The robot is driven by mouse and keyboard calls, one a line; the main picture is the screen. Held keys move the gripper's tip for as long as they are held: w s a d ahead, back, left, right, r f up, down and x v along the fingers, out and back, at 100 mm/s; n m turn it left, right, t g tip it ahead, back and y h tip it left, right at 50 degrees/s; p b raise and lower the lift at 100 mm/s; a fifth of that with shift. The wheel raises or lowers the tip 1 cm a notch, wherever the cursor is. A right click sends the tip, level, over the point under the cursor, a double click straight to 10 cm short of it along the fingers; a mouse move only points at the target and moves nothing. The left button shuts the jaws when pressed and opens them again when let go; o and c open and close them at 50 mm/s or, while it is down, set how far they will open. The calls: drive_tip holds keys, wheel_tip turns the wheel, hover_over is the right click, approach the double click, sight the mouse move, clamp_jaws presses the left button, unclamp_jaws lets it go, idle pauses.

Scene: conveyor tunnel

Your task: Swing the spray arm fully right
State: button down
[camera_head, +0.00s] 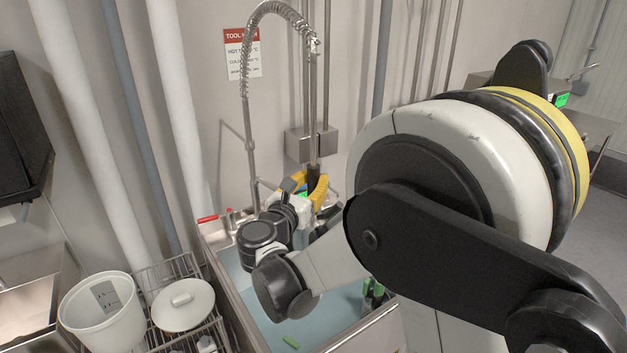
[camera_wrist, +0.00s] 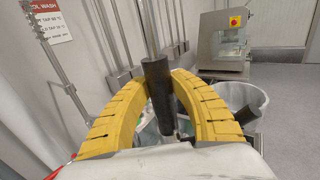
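The spray arm (camera_head: 313,95) hangs over the sink in the head view, its coiled metal hose arching up to the left and a straight pipe running down to a dark grip. The dark grip stands nearly upright in the wrist view (camera_wrist: 157,90). My gripper (camera_head: 312,182) has its yellow fingers on either side of this grip. In the wrist view the fingertips close against both sides of it, my gripper (camera_wrist: 160,74) seemingly shut on it. The grip's lower end is partly hidden behind my gripper's body.
The sink (camera_head: 340,318) lies below my arm, with a red-handled tap (camera_head: 210,218) at its back left. A white bucket (camera_head: 103,315) and wire rack (camera_head: 165,272) stand to the left. Wall pipes rise behind. The wrist view shows a machine (camera_wrist: 222,50) and a lined bin (camera_wrist: 232,96) at right.

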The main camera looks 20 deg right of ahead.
drive_tip(key=w+d+n+t+y, duration=0.2)
drive_tip(key=w+d+y, duration=0.1)
drive_tip(key=w+d, duration=1.6)
drive_tip(key=d, duration=0.4)
drive_tip(key=shift+n+y+b, duration=0.3)
drive_tip(key=shift+n+b, duration=0.05)
drive_tip(key=shift+n, duration=0.05)
drive_tip(key=c, duration=1.1)
unclamp_jaws()
